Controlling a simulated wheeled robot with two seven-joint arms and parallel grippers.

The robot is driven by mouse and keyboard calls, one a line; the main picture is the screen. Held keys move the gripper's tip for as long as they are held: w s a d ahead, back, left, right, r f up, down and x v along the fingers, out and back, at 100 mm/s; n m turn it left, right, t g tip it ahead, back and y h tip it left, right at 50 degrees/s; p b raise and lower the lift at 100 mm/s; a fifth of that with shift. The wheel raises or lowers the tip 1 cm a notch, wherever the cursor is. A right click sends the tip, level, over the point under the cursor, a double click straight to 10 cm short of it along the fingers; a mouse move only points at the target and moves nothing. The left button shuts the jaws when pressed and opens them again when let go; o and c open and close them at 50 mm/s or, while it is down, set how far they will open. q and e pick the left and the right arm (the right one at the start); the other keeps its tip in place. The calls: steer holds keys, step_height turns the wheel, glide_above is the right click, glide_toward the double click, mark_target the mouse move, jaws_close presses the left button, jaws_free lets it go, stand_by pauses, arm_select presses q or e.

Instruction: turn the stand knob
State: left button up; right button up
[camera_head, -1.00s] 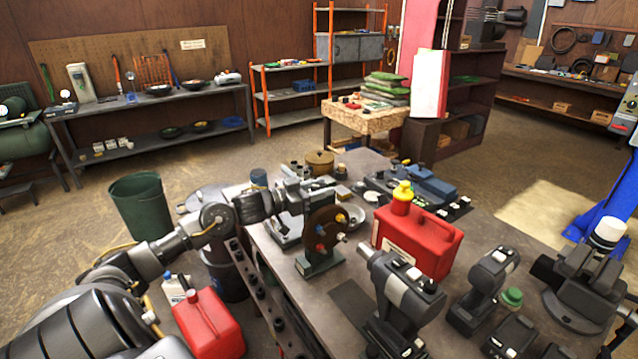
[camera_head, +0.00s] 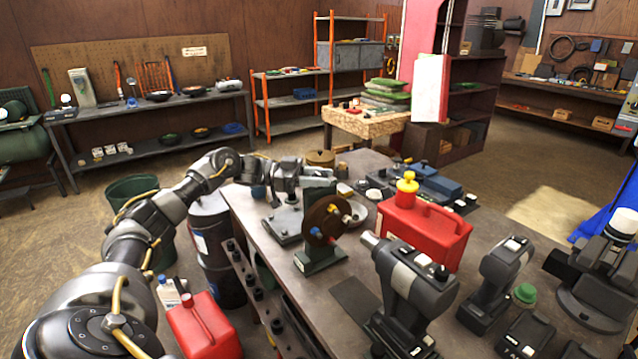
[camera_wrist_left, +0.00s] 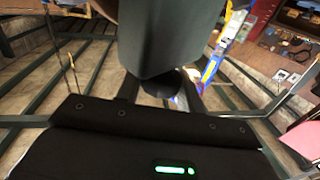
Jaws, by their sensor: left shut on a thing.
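The stand (camera_head: 320,258) is a dark green upright on a flat base on the workbench. It carries a brown disc (camera_head: 328,218) with small coloured knobs on its face. My left gripper (camera_head: 306,180) reaches in from the left, at the back of the stand's upper part, and is shut on a part there. In the left wrist view a large grey-green block (camera_wrist_left: 172,35) fills the top middle, with a dark round knob (camera_wrist_left: 160,84) just below it at my jaws. The fingertips and their contact are mostly hidden. My right gripper is not in view.
A red fuel can (camera_head: 425,230) with a yellow cap stands right of the stand. Black power tools (camera_head: 410,285) crowd the bench front. A drum (camera_head: 212,250) stands left of the bench.

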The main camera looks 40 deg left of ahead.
arm_select(q)
steer(key=shift+g, duration=0.3)
steer(key=o, duration=1)
steer(key=shift+d, duration=0.1)
steer(key=shift+c, duration=0.2)
steer(key=b+v, duration=0.4)
steer(key=v, duration=0.7)
steer(key=shift+w+f, duration=0.1)
steer(key=shift+f, duration=0.05)
